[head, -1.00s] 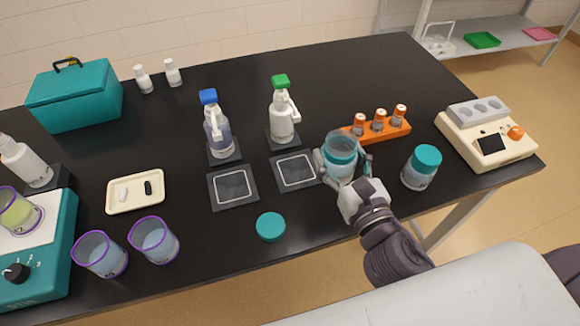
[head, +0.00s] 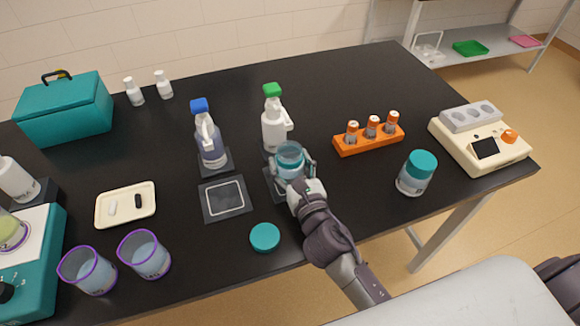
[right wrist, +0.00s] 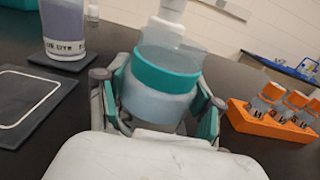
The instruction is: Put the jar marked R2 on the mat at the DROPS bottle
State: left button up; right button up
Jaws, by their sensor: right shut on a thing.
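My right gripper (head: 291,172) is shut on a lidless clear jar (head: 289,157) with a teal band. The jar is upright, over the right dark mat (head: 272,190) in front of the green-capped white bottle (head: 274,130); I cannot tell whether it touches the mat. The jar (right wrist: 162,90) also fills the middle of the right wrist view, between the fingers. No R2 mark is readable. The left mat (head: 225,212) lies empty in front of the blue-capped bottle (head: 210,143), whose label seems to end in DYE. The green-capped bottle's label is unreadable. My left gripper is not in view.
A teal lid (head: 265,237) lies near the front edge. A teal-lidded jar (head: 416,173), an orange vial rack (head: 368,142) and a cream instrument (head: 490,150) stand to the right. Two purple-rimmed beakers (head: 145,255) and a tray (head: 126,204) are left.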

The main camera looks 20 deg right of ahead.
jog(key=shift+f, duration=0.4)
jog(key=shift+f, duration=0.1)
jog(key=o, duration=1.3)
jog(key=shift+o, duration=0.2)
